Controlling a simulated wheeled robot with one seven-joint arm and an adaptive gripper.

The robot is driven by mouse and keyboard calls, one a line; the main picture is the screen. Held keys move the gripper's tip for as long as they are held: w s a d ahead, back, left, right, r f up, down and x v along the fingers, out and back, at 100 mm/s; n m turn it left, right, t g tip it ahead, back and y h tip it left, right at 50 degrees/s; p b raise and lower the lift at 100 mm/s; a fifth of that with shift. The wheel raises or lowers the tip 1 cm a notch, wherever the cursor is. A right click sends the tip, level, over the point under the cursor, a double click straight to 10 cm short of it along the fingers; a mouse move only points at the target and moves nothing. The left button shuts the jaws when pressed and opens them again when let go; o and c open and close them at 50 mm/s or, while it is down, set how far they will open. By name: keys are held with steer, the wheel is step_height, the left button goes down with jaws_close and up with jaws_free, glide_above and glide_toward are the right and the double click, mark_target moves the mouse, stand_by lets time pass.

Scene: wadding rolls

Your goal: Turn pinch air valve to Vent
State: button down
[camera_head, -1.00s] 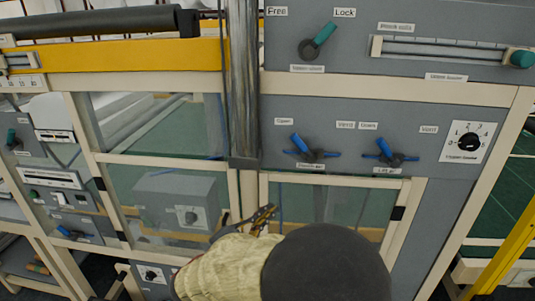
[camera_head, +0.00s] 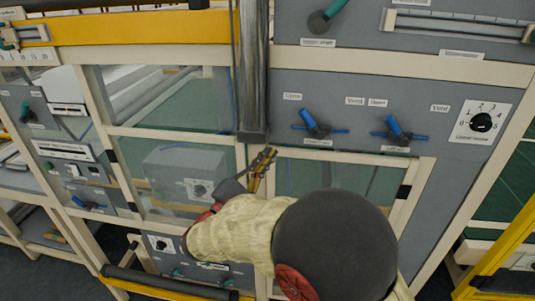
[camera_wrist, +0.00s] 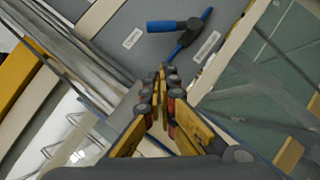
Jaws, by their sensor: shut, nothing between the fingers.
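Two blue-handled valves sit side by side on the grey panel. The left valve (camera_head: 312,124) has its handle pointing up and left, between a label on its left and one reading Vent on its right. The right valve (camera_head: 396,130) has a similarly tilted handle, with Vent at its upper right. The name plates under them are too small to read surely. My gripper (camera_head: 266,158) is shut and empty, below and left of the left valve, apart from it. In the wrist view, a blue valve handle (camera_wrist: 166,26) lies beyond the closed fingertips (camera_wrist: 162,76).
A metal column (camera_head: 252,70) stands just left of the valves, close above my gripper. A numbered dial (camera_head: 481,122) is at right. A teal-handled lever (camera_head: 328,16) is above. Framed glass windows (camera_head: 340,180) lie below the panel.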

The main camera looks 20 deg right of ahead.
mark_target(304, 116)
steer(key=d+r, duration=0.1)
steer(key=d, duration=0.2)
steer(key=w+d+r+p, duration=0.1)
steer(key=d+r, duration=0.1)
steer(key=d, duration=0.1)
steer(key=w+d+r+p, duration=0.1)
steer(key=d+r, duration=0.1)
steer(key=shift+w+d, duration=0.1)
steer(key=shift+d, duration=0.3)
